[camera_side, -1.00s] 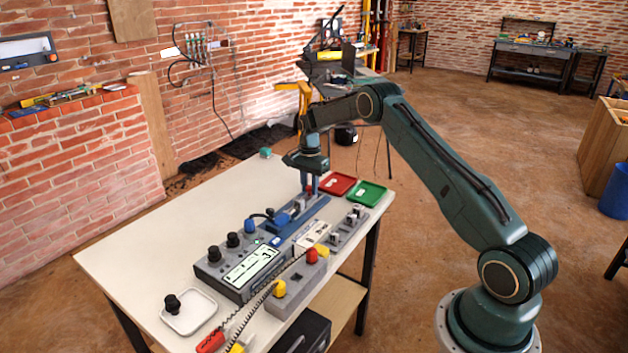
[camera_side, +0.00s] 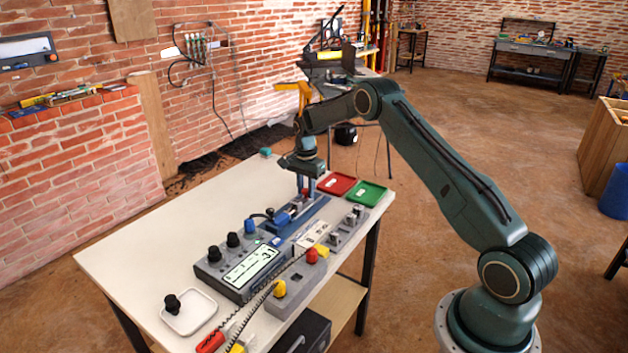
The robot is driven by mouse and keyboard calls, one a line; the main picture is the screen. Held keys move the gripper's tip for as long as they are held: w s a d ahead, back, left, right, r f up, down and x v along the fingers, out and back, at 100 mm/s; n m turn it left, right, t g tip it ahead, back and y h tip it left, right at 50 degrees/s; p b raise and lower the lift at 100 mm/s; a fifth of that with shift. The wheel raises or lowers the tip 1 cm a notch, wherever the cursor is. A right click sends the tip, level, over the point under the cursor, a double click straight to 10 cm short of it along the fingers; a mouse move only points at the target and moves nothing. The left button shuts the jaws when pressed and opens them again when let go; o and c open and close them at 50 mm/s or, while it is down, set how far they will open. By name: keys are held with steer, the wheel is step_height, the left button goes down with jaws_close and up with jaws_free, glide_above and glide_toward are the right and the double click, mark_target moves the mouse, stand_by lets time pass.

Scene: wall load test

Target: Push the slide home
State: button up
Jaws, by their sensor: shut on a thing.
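A blue rail (camera_side: 318,206) lies along the tabletop, running from the grey meter box (camera_side: 240,272) toward the far right edge. A blue block (camera_side: 282,219) with a cable sits at its near end. My gripper (camera_side: 305,188) points down over the middle of the rail. Its fingers are shut on the slide (camera_side: 301,198), a small piece on the rail. The fingers cover most of the slide, so its shape is hard to make out. A gap too small to judge lies between the slide and the blue block.
A red tray (camera_side: 337,184) and a green tray (camera_side: 367,194) stand right of the rail. A grey block with posts (camera_side: 348,229) and a grey box with red and yellow knobs (camera_side: 291,295) stand in front. A white dish (camera_side: 189,322) holds a black knob. The left of the table (camera_side: 165,225) is clear.

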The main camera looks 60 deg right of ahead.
steer(key=shift+a, duration=1.1)
steer(key=o, duration=0.7)
steer(key=shift+r, duration=0.2)
step_height(320, 180, up, 7)
steer(key=shift+f, duration=0.15)
stand_by(0.9)
